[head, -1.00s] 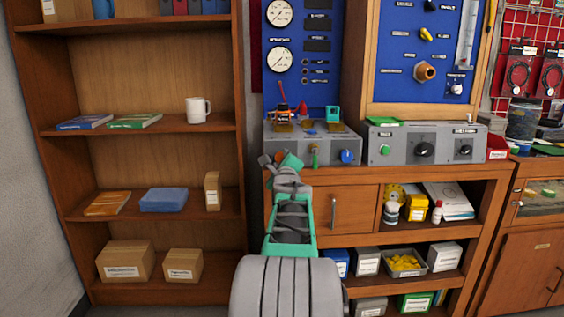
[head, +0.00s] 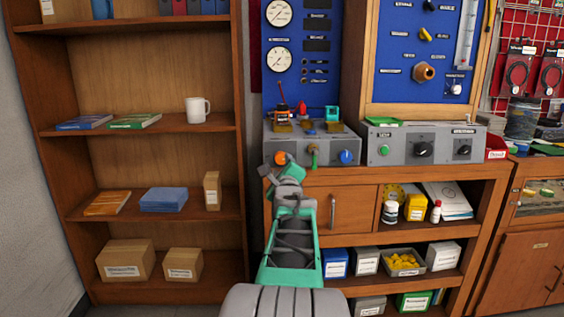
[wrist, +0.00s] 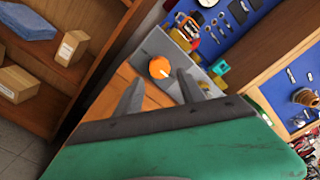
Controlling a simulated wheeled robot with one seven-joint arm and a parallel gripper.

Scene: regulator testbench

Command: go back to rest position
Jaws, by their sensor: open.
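My gripper (head: 268,172) is in front of the left grey control box (head: 330,148), at its lower left corner. In the wrist view its two fingers (wrist: 158,92) are spread apart with nothing between them. An orange knob (head: 281,158) on the box front lies just beyond the fingertips. It also shows in the wrist view (wrist: 160,67), apart from both fingers. My arm reaches up from the bottom middle of the head view and hides part of the cabinet.
A wooden shelf (head: 150,182) with a white mug (head: 197,110), books and boxes stands at left. A green knob (head: 313,156) and a blue knob (head: 346,157) sit right of the orange one. A wooden cabinet (head: 345,205) is below. Blue gauge panels rise behind.

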